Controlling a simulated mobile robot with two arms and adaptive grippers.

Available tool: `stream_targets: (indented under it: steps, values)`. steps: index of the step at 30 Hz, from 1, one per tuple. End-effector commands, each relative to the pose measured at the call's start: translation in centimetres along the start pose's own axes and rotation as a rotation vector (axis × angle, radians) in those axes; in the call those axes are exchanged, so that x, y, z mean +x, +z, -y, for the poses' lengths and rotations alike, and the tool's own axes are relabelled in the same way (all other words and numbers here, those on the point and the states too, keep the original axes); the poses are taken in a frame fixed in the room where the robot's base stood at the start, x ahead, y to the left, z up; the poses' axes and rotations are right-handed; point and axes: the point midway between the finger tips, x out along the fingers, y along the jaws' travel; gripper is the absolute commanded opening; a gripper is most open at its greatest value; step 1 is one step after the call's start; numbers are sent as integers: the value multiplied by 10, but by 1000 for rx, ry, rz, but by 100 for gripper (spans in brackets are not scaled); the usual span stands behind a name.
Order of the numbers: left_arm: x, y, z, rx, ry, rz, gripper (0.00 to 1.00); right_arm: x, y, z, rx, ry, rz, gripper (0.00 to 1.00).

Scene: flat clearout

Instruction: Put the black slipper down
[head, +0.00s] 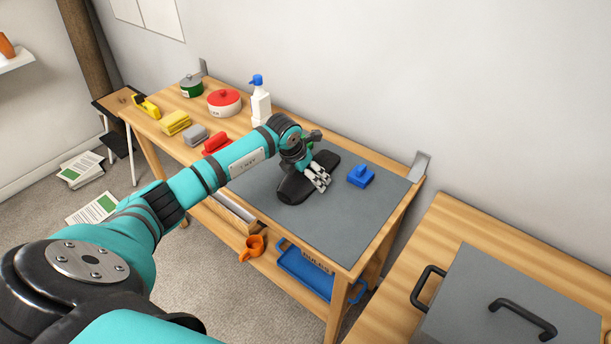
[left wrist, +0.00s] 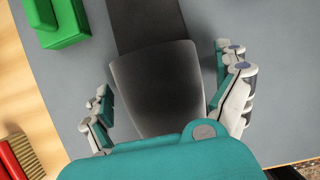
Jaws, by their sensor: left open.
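The black slipper (head: 293,188) lies flat on the grey mat (head: 345,222) on the wooden table. My left gripper (head: 318,179) is just over the slipper, and its arm hides part of it. In the left wrist view the slipper (left wrist: 155,88) sits between the two spread fingers of the gripper (left wrist: 163,80). There is a gap on each side, so the gripper is open and does not grip it. My right gripper is not in view.
A blue object (head: 360,177) sits right of the slipper, and a green object (left wrist: 58,22) is near it. A red brush (head: 216,143), grey and yellow blocks, pots and a spray bottle (head: 260,105) stand to the left. The mat's front right is clear.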

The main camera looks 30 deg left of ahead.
Motion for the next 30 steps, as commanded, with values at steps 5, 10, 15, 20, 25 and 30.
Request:
stream_targets:
  steps: [5, 10, 15, 20, 25, 30]
  values:
    - [1, 0, 0, 0, 0, 0, 100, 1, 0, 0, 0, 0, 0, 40]
    - [3, -1, 0, -1, 0, 0, 100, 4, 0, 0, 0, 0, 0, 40]
    - [4, -2, 0, -1, 0, 0, 100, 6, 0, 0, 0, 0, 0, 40]
    - [4, -2, 0, -1, 0, 0, 100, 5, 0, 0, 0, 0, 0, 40]
    - [4, -2, 0, -1, 0, 0, 91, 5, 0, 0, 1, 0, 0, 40]
    - [4, -2, 0, -1, 0, 0, 69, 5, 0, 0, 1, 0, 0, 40]
